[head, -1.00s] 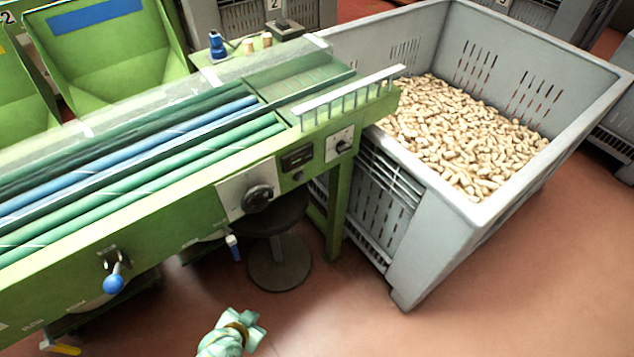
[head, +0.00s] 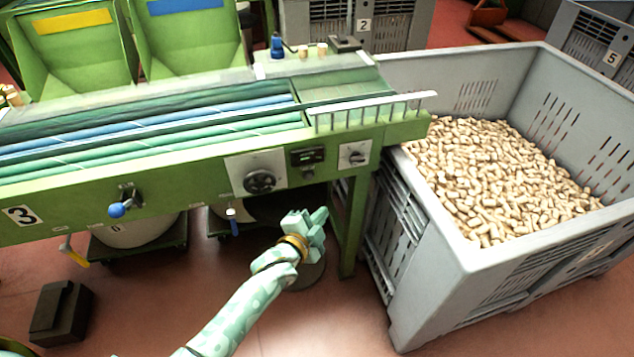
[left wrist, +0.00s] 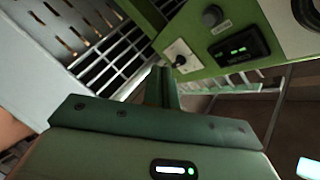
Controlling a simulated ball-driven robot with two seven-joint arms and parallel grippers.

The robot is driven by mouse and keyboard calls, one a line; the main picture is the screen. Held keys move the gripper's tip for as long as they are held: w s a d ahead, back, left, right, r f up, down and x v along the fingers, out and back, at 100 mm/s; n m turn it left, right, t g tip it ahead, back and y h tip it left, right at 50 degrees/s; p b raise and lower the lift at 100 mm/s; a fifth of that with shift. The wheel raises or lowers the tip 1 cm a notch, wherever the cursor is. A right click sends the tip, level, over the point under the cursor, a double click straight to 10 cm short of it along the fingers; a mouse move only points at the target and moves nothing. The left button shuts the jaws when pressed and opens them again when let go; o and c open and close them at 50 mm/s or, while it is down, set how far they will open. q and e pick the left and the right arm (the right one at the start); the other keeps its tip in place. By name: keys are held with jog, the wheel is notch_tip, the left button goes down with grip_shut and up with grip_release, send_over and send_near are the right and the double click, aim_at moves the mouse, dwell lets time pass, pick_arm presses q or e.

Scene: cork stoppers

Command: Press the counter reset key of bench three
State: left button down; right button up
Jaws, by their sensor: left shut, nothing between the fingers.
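A small dark round key (head: 308,174) sits just below the counter. In the left wrist view the counter (left wrist: 240,47) is lit and the key (left wrist: 212,16) has a small label, too small to read. My left gripper (head: 318,216) is shut and empty, below and in front of the panel, apart from it. Its fingers (left wrist: 162,84) show in the wrist view. My right gripper is not in view.
A grey crate (head: 430,262) full of corks stands right of the bench. A rotary switch (head: 354,154) is right of the counter. A blue-knobbed lever (head: 118,209) and a hanging blue-handled part (head: 233,222) are left of the gripper.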

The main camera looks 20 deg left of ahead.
aim_at(309, 177)
pick_arm(q)
jog(key=w+a+b, duration=0.3)
jog(key=w+a, duration=0.2)
jog(key=w, duration=0.2)
jog(key=shift+w+a+f, duration=0.15)
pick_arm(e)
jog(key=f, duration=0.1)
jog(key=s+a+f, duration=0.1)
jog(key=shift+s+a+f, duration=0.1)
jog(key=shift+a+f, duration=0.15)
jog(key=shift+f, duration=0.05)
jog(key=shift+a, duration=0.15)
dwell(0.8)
pick_arm(q)
jog(key=shift+w+a, duration=0.1)
dwell(0.9)
jog(key=shift+w+a, duration=0.15)
jog(key=shift+w, duration=0.1)
